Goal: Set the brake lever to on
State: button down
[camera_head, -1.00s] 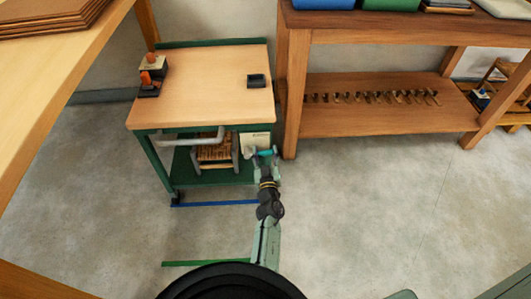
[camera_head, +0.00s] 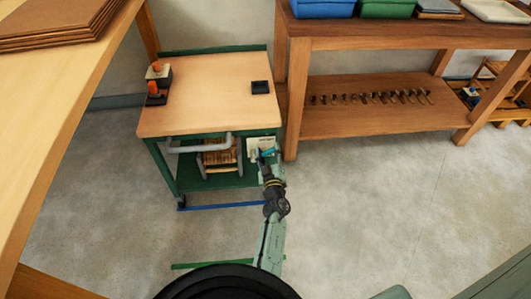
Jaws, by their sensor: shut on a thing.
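A green-framed cart (camera_head: 208,95) with a pale wooden top stands left of centre. A small whitish plate (camera_head: 259,144) is on its front right side, with writing too small to read. My gripper (camera_head: 266,154) is at this plate, at the end of my arm reaching up from below. A teal piece, the brake lever (camera_head: 268,153), shows between its fingers, and the gripper is shut on it. The fingers hide part of the lever, and its exact setting cannot be read.
A grey handle bar (camera_head: 198,144) runs along the cart's front, left of my gripper. Orange-topped items (camera_head: 156,85) and a dark tray (camera_head: 260,87) sit on the cart. A wooden workbench (camera_head: 390,118) stands to the right. The floor (camera_head: 370,200) there is clear.

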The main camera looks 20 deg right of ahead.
aim_at(252, 140)
jog(key=n, duration=0.1)
jog(key=a+r+n, duration=0.1)
jog(key=shift+w+a+r+n, duration=0.1)
jog(key=shift+w+r+n, duration=0.1)
jog(key=shift+n, duration=0.2)
jog(key=n, duration=0.1)
jog(key=a+r+n, duration=0.1)
jog(key=shift+w+a+n, duration=0.15)
jog(key=shift+n, duration=0.25)
jog(key=shift+w+a+r+n+b, duration=0.15)
jog(key=shift+a+n+b, duration=0.25)
jog(key=shift+n, duration=0.55)
jog(key=shift+w+a+r+n+b, duration=0.1)
jog(key=shift+w+a+n+b, duration=0.1)
jog(key=shift+a+n, duration=0.55)
jog(key=shift+w+a+r+n+b, duration=0.15)
jog(key=shift+a+n+b, duration=0.2)
jog(key=shift+n, duration=0.75)
jog(key=shift+a, duration=0.1)
jog(key=c, duration=0.7)
grip_release()
jog(key=v, duration=0.7)
jog(key=shift+s+a, duration=0.1)
jog(key=shift+s, duration=0.2)
